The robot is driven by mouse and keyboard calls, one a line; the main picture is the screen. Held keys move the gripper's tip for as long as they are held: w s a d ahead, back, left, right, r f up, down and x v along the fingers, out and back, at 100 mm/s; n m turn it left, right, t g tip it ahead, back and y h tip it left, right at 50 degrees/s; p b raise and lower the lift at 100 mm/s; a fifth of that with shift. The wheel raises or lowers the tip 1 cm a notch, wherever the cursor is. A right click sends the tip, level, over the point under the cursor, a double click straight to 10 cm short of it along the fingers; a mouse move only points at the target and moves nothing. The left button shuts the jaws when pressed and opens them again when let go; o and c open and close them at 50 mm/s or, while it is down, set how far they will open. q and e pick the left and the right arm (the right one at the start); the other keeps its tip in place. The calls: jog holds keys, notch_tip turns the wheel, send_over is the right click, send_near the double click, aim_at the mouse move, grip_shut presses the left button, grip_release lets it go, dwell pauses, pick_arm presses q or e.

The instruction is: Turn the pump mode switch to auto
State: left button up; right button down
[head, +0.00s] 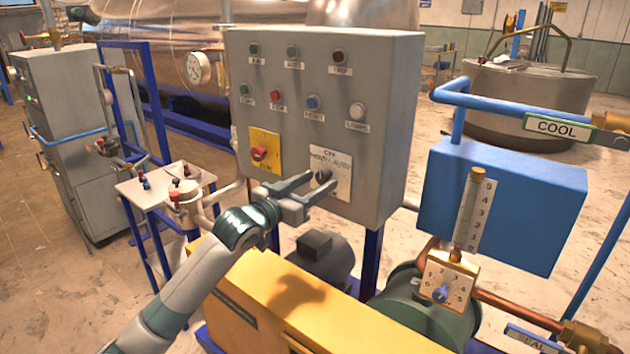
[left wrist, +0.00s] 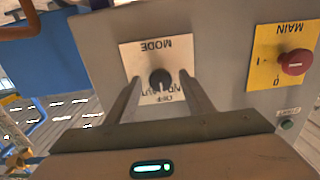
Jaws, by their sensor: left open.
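The pump mode switch (head: 323,175) is a small black knob on a white label plate (head: 331,158) low on the front of the grey control cabinet. My left gripper (head: 324,181) is open, with its two fingertips at the plate, one on each side of the knob. In the left wrist view the knob (left wrist: 160,79) sits between the open fingers, with a gap visible on both sides. The plate's lettering is upside down there, and the fingers partly cover it. Which way the knob points cannot be told. My right gripper is out of view.
A red main switch on a yellow plate (head: 264,150) is left of the mode switch. Several buttons and lamps line the grey cabinet (head: 395,110) above. A yellow housing (head: 300,300) and a motor (head: 322,255) stand below.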

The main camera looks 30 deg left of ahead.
pick_arm(q)
jog(key=c, duration=1)
jog(key=shift+c, duration=0.2)
jog(key=shift+m, duration=0.6)
jog(key=m, duration=0.2)
jog(key=shift+m+p, duration=0.3)
jog(key=shift+m, duration=0.1)
jog(key=m, duration=0.3)
jog(key=shift+a, duration=0.1)
jog(key=shift+m, duration=1.1)
